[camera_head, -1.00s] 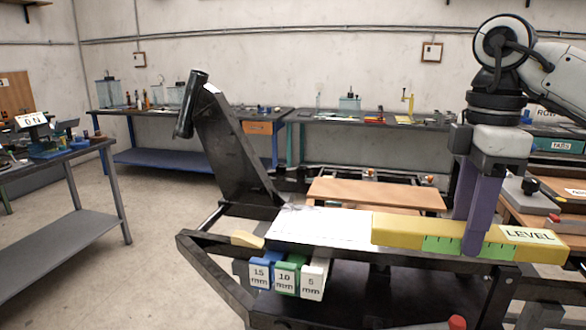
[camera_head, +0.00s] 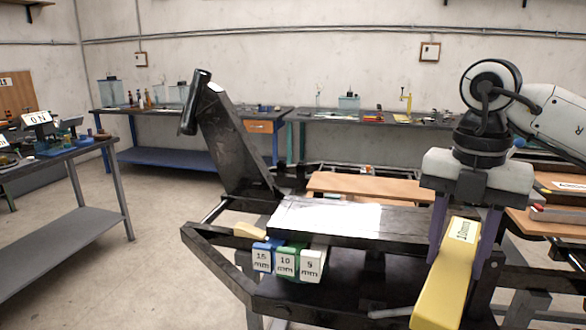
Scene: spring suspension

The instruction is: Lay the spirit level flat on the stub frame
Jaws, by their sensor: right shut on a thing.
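The yellow spirit level (camera_head: 440,290) is in my right gripper (camera_head: 462,255), whose purple fingers are shut on either side of it. The level points toward the camera, its near end lower in the picture, over the front right of the black frame. A small "10mm" label shows near its far end. The black stub frame (camera_head: 215,250) fills the middle, with a flat top plate (camera_head: 325,218) that is brightly lit at its left. I cannot tell whether the level touches the frame. My left gripper is not in view.
Blue 15 mm (camera_head: 262,258), green 10 mm (camera_head: 286,262) and white 5 mm (camera_head: 311,266) blocks hang at the frame's front. A tilted black post (camera_head: 230,145) rises behind left. A wooden board (camera_head: 370,187) lies behind. A grey side table (camera_head: 70,235) stands left.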

